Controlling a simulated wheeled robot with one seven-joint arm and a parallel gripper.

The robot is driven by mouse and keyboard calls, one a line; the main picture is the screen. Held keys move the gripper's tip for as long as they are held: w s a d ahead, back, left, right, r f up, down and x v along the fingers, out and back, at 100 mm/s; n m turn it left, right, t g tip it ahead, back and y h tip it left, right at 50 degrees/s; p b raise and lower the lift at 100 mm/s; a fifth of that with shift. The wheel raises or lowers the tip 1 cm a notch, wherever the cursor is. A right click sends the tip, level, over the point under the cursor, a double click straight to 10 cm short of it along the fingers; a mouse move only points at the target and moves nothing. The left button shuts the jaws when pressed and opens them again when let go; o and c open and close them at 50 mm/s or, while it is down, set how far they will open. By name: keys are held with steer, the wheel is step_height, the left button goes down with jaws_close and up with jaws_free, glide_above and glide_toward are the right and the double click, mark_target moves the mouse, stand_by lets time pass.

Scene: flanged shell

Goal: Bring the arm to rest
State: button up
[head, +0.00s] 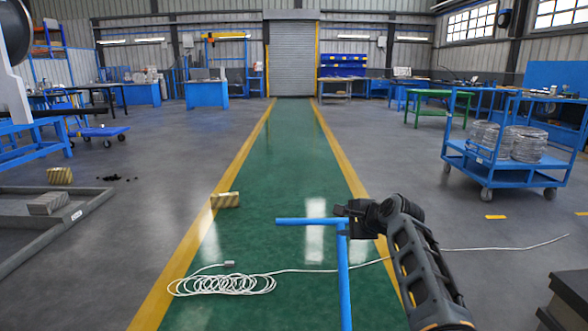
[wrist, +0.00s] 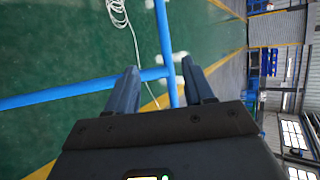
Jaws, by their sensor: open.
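My arm reaches forward from the lower right in the head view. My gripper (head: 345,209) is at its far end, beside the corner of a blue tubular frame (head: 345,285). In the wrist view my gripper (wrist: 160,67) has its two dark fingers apart, with nothing clamped between them. The blue tubes (wrist: 60,93) cross behind and between the fingers there. I cannot tell whether the fingers touch the tubes.
A coiled white cable (head: 222,285) lies on the green aisle, its tail running right beneath the frame. A yellow-striped block (head: 225,200) stands by the left line. A blue cart (head: 500,165) with wire coils stands right.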

steer(key=s+d+f+n+t+h, duration=0.15)
steer(key=s+d+f, duration=0.25)
steer(key=s+f, duration=0.75)
steer(key=s+d+f+n+h, duration=0.2)
steer(key=s+d+f+n, duration=0.15)
steer(key=s+f, duration=0.75)
steer(key=s+r+n, duration=0.1)
steer(key=s+n, duration=0.1)
steer(key=s, duration=0.9)
steer(key=s+d+r+n+t+h, duration=0.1)
steer(key=s+r+n, duration=0.1)
steer(key=s, duration=0.9)
steer(key=s+d+r+n, duration=0.1)
steer(key=s, duration=0.9)
steer(key=shift+s+d+r+n+h, duration=0.2)
steer(key=shift+s+r+n+h, duration=0.05)
steer(key=shift+s+n+h, duration=0.15)
steer(key=s+a+r+n+t, duration=0.2)
steer(key=s+r+n, duration=0.3)
steer(key=s+r, duration=1.1)
step_height(320, 180, down, 10)
steer(key=w+r+b, duration=0.1)
steer(key=b, duration=1)
step_height(320, 180, up, 23)
steer(key=p, duration=2.4)
steer(key=shift+r, duration=0.15)
